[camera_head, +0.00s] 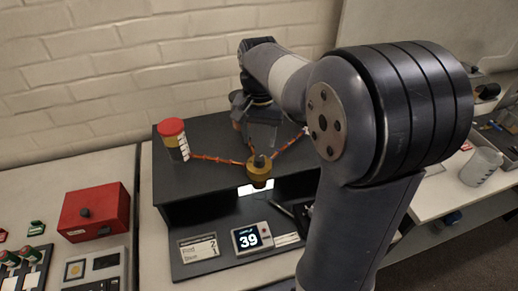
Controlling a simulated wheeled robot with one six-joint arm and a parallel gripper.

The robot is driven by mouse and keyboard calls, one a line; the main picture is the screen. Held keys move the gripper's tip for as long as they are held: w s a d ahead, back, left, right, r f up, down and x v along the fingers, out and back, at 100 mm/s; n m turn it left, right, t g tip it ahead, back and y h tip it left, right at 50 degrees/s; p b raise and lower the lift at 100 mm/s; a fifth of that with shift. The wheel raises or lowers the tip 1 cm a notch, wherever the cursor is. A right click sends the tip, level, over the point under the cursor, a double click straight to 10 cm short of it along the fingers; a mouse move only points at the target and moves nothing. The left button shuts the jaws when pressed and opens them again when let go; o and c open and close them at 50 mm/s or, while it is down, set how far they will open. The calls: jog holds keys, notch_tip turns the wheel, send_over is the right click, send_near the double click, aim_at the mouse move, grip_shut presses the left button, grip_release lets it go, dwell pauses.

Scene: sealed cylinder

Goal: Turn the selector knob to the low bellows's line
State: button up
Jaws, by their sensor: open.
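A brass-yellow selector (259,170) with a small dark knob on top stands at the front edge of a dark raised shelf. Braided orange lines (215,159) run from it to the left and to the back right. The left line meets a red-capped cylinder (173,138) with a white scale and a dark and yellow body, perhaps a bellows. The far end of the right line is hidden by my arm, so I cannot tell which bellows is low. My gripper (261,140) is open, pointing down just above and behind the knob; contact is unclear.
Below the shelf are a display reading 39 (251,238), a printed card (198,248) and a dark pen-like object (283,210). A red box (94,211) stands on the left table. My arm covers the shelf's right side.

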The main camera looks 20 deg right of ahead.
aim_at(259, 158)
notch_tip(259, 158, up, 4)
jog(key=shift+f, duration=0.15)
dwell(0.3)
notch_tip(259, 158, down, 11)
jog(key=shift+r, duration=0.1)
dwell(0.4)
